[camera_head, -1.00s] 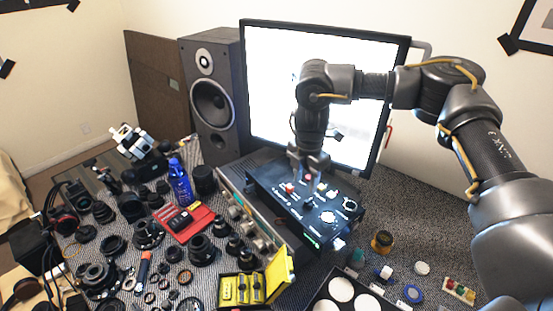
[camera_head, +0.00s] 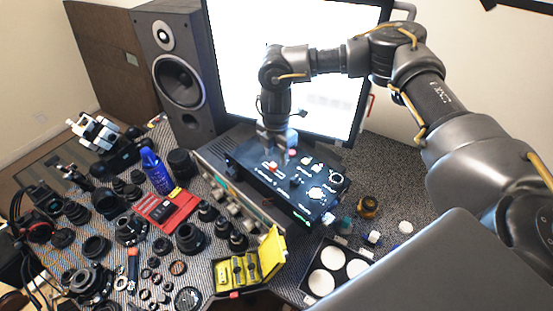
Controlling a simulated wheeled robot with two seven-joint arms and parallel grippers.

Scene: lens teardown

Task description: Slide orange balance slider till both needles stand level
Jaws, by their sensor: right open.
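The black control panel box (camera_head: 300,205) lies tilted in front of the bright monitor, with white-marked dials and small controls on its top. A small orange-red control (camera_head: 269,165), which looks like the balance slider, shows near the panel's left end. My right gripper (camera_head: 281,158) points down over that end, open, with its fingers close beside the orange-red control. I cannot tell whether they touch it. Two round white dials (camera_head: 316,193) sit toward the right end; their needles are too small to read. My left gripper is out of view.
A grey rack unit with knobs (camera_head: 232,200) stands under and left of the panel. A tray with white discs (camera_head: 322,280) lies at front right.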

